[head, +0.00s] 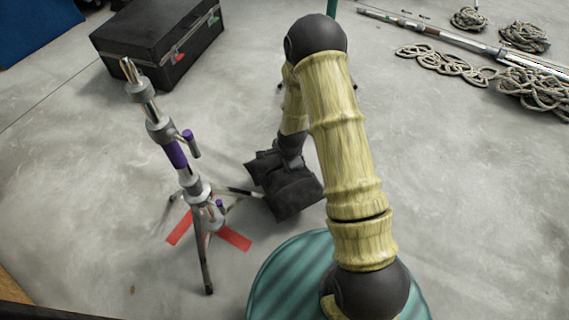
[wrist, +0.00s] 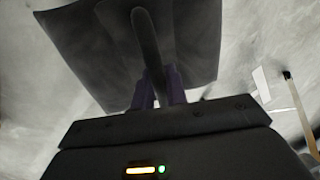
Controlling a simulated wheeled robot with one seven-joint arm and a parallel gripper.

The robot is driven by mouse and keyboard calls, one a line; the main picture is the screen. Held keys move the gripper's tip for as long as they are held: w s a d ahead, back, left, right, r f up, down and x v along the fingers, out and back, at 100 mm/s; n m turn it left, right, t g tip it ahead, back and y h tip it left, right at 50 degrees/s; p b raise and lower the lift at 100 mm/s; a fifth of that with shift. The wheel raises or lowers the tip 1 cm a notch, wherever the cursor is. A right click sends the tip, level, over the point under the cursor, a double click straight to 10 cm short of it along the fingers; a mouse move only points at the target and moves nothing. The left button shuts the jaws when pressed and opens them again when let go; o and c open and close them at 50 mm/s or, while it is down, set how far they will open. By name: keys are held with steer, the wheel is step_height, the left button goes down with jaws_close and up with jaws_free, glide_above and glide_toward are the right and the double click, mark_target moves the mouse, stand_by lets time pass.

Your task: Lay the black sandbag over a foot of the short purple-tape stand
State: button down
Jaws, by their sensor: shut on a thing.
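The short stand (head: 178,160) with purple tape stands upright at the left in the head view, its feet spread on the floor over red tape marks. The black sandbag (head: 288,190) hangs under my arm, just right of the stand and beside its right-hand foot (head: 240,192). In the wrist view, my gripper (wrist: 160,92) is shut on the sandbag's strap, and the sandbag (wrist: 190,40) fills the upper middle. In the head view my arm and the bag hide the jaws. Whether the bag touches the foot or the floor I cannot tell.
A black case (head: 158,42) lies on the floor behind the stand. Coiled ropes (head: 530,85) and a long metal pole (head: 430,28) lie at the far right. Red tape (head: 234,238) marks the floor by the stand. The concrete between the stand and the case is clear.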

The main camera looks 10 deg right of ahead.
mark_target(285, 175)
steer(key=shift+w+f+b, duration=0.1)
steer(key=shift+f+b, duration=1.3)
steer(key=shift+f, duration=1.2)
stand_by(0.6)
steer(key=c, duration=1.4)
jaws_free()
steer(key=shift+a, duration=0.1)
steer(key=shift+o, duration=0.4)
steer(key=shift+s+f, duration=0.2)
steer(key=shift+f, duration=0.05)
step_height(285, 175, up, 17)
steer(key=s+d+p, duration=0.1)
steer(key=s+p, duration=0.2)
steer(key=p, duration=0.7)
steer(key=shift+d+r, duration=0.15)
steer(key=shift+r, duration=0.05)
steer(key=shift+r, duration=0.1)
